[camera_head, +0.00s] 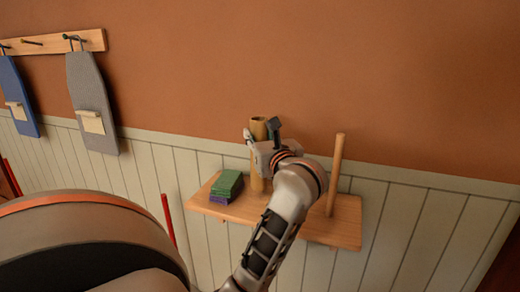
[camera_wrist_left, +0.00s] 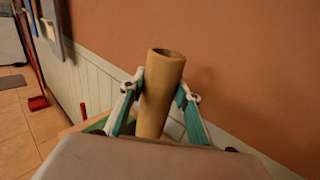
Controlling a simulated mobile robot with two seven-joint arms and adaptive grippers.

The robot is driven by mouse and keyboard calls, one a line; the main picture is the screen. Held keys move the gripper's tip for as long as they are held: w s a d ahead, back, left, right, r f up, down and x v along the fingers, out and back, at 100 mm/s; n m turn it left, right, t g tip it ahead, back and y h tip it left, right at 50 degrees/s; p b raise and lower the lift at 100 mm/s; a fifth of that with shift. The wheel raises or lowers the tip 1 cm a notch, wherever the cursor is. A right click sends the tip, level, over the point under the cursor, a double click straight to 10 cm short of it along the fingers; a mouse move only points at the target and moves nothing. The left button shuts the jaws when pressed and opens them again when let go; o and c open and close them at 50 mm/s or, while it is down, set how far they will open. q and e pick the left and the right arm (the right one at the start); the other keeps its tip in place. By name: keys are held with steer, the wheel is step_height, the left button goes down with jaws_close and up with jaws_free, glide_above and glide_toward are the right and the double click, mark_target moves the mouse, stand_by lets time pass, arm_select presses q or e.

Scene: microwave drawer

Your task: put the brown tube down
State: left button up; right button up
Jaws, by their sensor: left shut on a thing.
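The brown tube (camera_head: 257,131) is upright over the wooden wall shelf (camera_head: 338,232). My left gripper (camera_head: 262,134) is shut around it, with the tube's top standing above the fingers. In the left wrist view the tube (camera_wrist_left: 163,85) is between the two fingers of my left gripper (camera_wrist_left: 162,92), and its open top end shows. My right gripper is not in view.
A green and purple stack (camera_head: 226,187) lies on the shelf's left part. A wooden post (camera_head: 336,175) stands toward its right end. Ironing boards, one blue (camera_head: 18,95) and one grey (camera_head: 91,100), hang on the wall at left. The shelf's front right is bare.

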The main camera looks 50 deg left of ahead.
arm_select(q)
step_height(320, 180, down, 3)
steer(key=shift+f, duration=0.2)
steer(key=shift+f+b, duration=0.1)
steer(key=shift+b, duration=0.25)
steer(key=shift+f, duration=0.15)
steer(key=o, duration=0.7)
steer(key=shift+o, duration=0.3)
